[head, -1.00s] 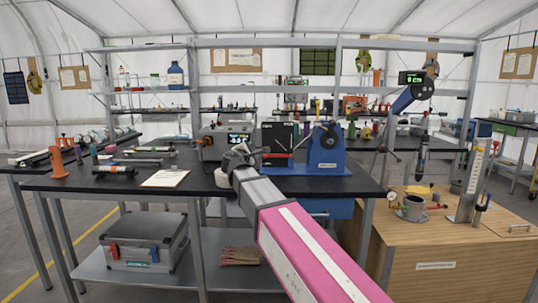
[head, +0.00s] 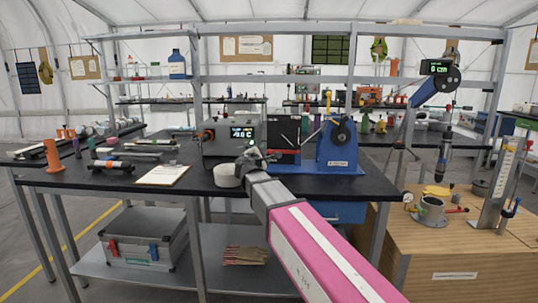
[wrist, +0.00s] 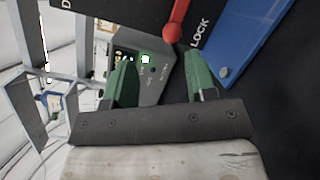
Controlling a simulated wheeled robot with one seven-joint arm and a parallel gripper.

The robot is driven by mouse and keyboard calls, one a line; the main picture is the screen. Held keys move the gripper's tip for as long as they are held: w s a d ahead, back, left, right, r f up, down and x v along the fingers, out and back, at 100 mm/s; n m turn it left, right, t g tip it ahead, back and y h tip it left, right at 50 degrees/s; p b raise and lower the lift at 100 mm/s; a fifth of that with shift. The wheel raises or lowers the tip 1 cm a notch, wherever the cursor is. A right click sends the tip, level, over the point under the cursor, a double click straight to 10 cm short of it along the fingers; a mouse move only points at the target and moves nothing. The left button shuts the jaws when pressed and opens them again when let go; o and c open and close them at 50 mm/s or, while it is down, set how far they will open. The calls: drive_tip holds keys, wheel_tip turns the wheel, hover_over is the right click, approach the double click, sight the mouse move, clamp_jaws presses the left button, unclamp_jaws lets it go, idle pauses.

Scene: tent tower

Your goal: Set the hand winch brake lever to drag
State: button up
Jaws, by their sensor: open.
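The blue hand winch (head: 338,148) stands on the black bench, with a black panel (head: 284,131) at its left. In the wrist view a red ball knob (wrist: 174,32) of the lever lies against the black panel. The word LOCK shows to the knob's right; a cut-off label starting with D is at the upper left. My gripper (wrist: 160,62) is open, with its green fingertips apart and the knob just beyond the gap, nearer the right fingertip. I cannot tell whether they touch. In the head view my gripper (head: 252,162) is at the panel's lower left, partly hidden by my arm.
A grey instrument box (head: 234,137) with a lit display stands left of the panel. A wooden cabinet (head: 450,250) with a metal cup stands at the right.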

sight(269, 152)
drive_tip(key=shift+w+d+f, duration=0.1)
drive_tip(key=shift+w+f, duration=0.6)
drive_tip(key=shift+f, duration=0.25)
drive_tip(key=shift+x, duration=3.05)
drive_tip(key=shift+d, duration=0.1)
drive_tip(key=shift+r, duration=0.1)
clamp_jaws()
